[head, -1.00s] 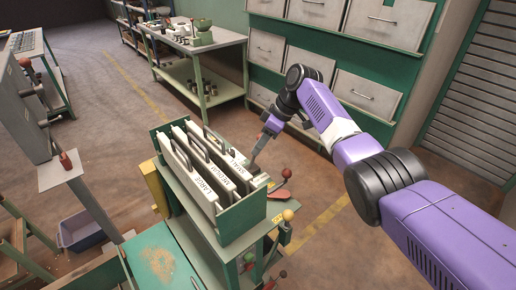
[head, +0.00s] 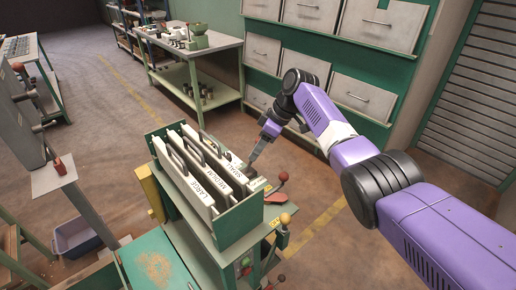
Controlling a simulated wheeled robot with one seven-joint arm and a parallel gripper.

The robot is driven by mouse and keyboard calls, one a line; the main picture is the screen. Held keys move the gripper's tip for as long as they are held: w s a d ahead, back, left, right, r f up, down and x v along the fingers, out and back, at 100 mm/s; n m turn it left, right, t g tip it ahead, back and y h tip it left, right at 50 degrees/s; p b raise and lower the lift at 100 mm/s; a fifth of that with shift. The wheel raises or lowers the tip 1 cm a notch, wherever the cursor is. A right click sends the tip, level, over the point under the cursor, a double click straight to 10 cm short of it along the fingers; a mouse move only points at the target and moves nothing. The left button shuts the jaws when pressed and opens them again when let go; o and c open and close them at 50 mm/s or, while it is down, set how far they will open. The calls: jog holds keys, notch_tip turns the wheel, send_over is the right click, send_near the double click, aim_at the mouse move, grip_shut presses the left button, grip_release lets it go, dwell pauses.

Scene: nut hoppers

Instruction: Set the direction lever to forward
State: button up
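A green machine stand holds several levers on its right side. One lever has a red ball knob (head: 283,176), and another below it has an orange ball knob (head: 285,218). A lower lever has a green knob (head: 246,262). I cannot tell which is the direction lever; the small labels are unreadable. My gripper (head: 252,164) points down at the back right corner of the green rack (head: 240,222), left of the red knob and apart from it. Its fingers look close together, but the view is too small to show whether they are shut.
The rack holds upright white plates marked LARGE, MEDIUM and SMALL (head: 232,168). A green work table (head: 215,48) and grey drawers (head: 362,92) stand behind. A grey machine (head: 22,115) and a blue-grey bin (head: 78,236) are at left. Floor right of the stand is clear.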

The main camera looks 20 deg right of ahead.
jog(key=v, duration=0.7)
jog(key=shift+r, duration=0.4)
jog(key=shift+s+d, duration=0.1)
jog(key=shift+d, duration=0.05)
